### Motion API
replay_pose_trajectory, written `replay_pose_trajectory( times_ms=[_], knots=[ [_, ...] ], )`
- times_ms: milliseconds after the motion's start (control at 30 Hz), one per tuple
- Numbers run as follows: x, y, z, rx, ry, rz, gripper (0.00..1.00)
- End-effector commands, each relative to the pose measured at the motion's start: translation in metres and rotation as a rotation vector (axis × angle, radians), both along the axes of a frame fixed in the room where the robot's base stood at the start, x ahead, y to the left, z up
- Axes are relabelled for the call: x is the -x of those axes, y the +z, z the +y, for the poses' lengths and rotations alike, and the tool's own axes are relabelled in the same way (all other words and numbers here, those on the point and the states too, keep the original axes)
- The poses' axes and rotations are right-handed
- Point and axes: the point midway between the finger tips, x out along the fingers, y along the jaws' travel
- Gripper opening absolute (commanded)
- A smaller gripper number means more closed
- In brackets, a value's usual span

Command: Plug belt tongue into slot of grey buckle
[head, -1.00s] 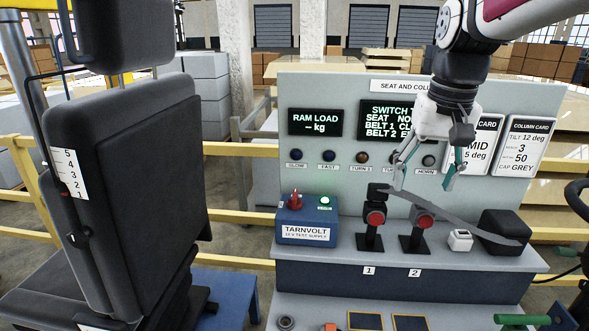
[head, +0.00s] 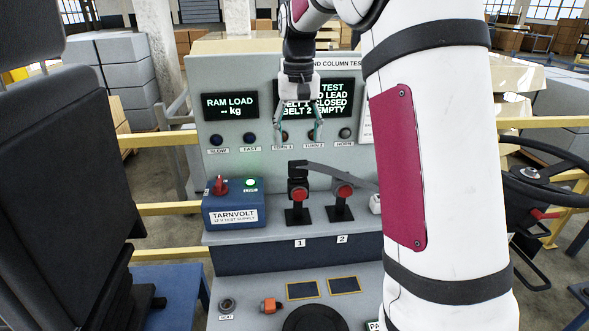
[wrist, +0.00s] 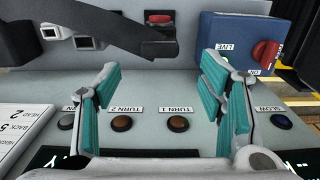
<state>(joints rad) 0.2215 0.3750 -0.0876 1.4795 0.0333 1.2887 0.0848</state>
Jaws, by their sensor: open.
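The black belt tongue end (head: 298,168) sits at the top of stand 1, above its red button, and the dark strap (head: 340,174) runs from it to the right. In the wrist view the strap (wrist: 105,25) crosses the top left to the tongue end (wrist: 159,48). Stand 2's buckle (head: 343,190) has a red button; its top (wrist: 88,43) shows a pale frame around a dark opening. A small pale grey box (head: 376,203) is mostly behind my arm. I cannot tell which is the grey buckle. My gripper (head: 299,136) is open and empty, above stand 1, apart from the tongue.
A blue supply box (head: 233,208) with a red knob stands left of stand 1. A panel with buttons and screens (head: 230,106) rises behind; one screen reads belt 1 closed, belt 2 empty. A black seat (head: 60,160) is left, a steering wheel (head: 545,172) right.

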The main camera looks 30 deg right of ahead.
Motion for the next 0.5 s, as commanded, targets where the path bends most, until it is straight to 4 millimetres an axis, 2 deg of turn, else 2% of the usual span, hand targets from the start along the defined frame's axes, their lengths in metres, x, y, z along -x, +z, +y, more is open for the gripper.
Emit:
replay_pose_trajectory(
  times_ms=[267, 500],
  knots=[
    [0.000, -0.015, 0.000, -0.001, 0.000, 0.002, 0.63],
    [-0.001, -0.047, 0.001, -0.001, 0.000, 0.002, 0.63]
  ],
)
